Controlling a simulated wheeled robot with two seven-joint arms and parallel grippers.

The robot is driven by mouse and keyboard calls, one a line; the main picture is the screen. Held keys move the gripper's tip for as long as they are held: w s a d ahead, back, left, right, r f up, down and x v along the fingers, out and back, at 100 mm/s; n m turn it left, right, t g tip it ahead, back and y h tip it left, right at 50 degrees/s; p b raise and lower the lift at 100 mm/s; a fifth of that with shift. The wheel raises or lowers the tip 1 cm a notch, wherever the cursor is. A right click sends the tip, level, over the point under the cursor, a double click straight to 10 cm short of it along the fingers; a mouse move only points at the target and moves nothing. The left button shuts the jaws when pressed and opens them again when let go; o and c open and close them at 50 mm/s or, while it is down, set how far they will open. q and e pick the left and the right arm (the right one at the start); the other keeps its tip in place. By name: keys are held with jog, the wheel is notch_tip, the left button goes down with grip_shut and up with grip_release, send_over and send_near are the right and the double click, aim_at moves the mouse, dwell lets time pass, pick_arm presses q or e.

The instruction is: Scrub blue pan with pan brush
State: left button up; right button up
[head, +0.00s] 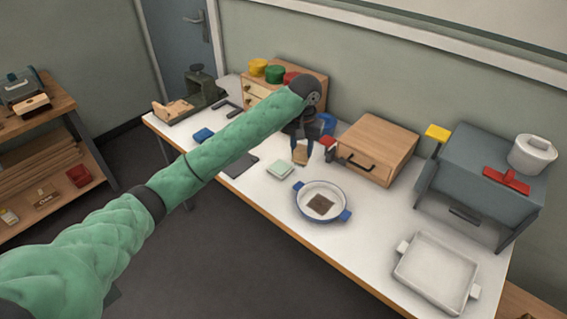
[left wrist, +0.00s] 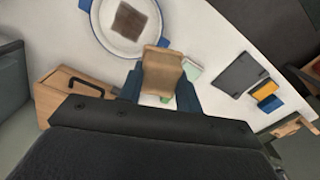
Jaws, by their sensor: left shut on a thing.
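The blue pan (head: 309,192) sits on the white table. It has a pale inside, a blue rim and two blue handles, and a dark brown square patch (head: 320,205) lies on its floor. The pan (left wrist: 104,22) also shows at the top of the left wrist view. My left gripper (head: 301,150) is shut on a tan wooden block, which looks like the pan brush (head: 300,158). It is behind the pan, apart from it. The brush (left wrist: 162,65) is between both fingers in the left wrist view; its bristles are hidden. My right gripper is not in view.
A pale green pad (head: 279,169) lies left of the pan. A wooden box with a black handle (head: 378,148) stands behind it to the right. A white square dish (head: 436,272) and a grey machine (head: 485,180) are farther right. The table's front edge is close to the pan.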

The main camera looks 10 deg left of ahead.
pick_arm(q)
jog(key=w+d, duration=0.1)
jog(key=d, duration=0.4)
jog(key=shift+s+d+f+n, duration=0.25)
jog(key=shift+s+f+n, duration=0.15)
jog(key=shift+f, duration=2.05)
jog(key=shift+s+d+f+n, duration=0.3)
jog(key=shift+f+n, duration=0.1)
jog(key=shift+f, duration=2)
jog(key=shift+s+d+f+n, duration=0.2)
jog(key=shift+s+f+n, duration=0.2)
jog(key=shift+f, duration=2.05)
